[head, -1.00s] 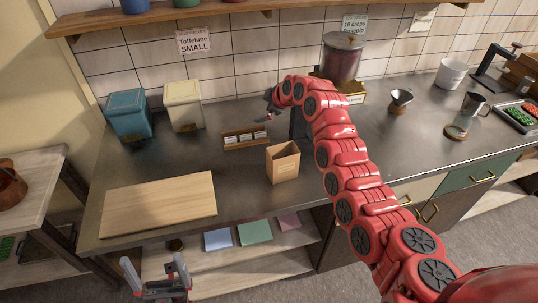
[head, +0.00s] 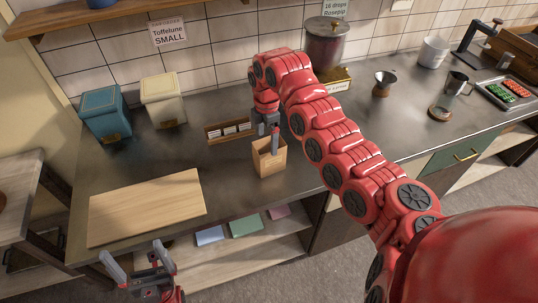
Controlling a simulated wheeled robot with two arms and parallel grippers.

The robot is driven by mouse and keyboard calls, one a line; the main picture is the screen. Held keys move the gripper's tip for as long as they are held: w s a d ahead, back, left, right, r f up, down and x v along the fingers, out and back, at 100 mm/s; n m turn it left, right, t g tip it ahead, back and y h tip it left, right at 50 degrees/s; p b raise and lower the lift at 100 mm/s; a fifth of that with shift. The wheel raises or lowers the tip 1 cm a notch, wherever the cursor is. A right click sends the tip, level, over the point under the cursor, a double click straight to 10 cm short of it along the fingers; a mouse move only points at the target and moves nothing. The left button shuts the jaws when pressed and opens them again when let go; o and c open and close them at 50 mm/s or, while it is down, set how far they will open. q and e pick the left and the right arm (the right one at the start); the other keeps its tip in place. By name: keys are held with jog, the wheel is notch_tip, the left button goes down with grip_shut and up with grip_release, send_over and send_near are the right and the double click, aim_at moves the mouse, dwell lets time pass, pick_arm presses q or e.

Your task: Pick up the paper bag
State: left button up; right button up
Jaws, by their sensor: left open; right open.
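The paper bag (head: 269,163) is a small open-topped brown bag standing upright on the grey counter, near its front edge. My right gripper (head: 268,148) points down at the bag's open top, with its fingers apart. One finger appears to reach inside the bag's mouth; whether the fingers touch the bag I cannot tell. My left gripper (head: 138,268) is open and empty at the bottom left, in front of the counter and below its top.
A wooden board (head: 147,207) lies on the counter at left. A small card holder (head: 230,130) sits just behind the bag. Blue (head: 106,114) and cream (head: 163,101) canisters stand behind the board. A large lidded jar (head: 326,45) stands at the back.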

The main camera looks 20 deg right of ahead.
aim_at(267, 146)
notch_tip(267, 146, down, 4)
jog(key=shift+r+p, duration=0.15)
jog(key=shift+p, duration=0.45)
jog(key=f+p, duration=0.2)
jog(key=f, duration=0.1)
jog(key=f+p, duration=0.1)
jog(key=f, duration=0.1)
jog(key=shift+d, duration=0.35)
jog(key=shift+f, duration=0.35)
jog(key=shift+w, duration=0.1)
jog(key=c, duration=1.2)
jog(key=shift+r, duration=0.2)
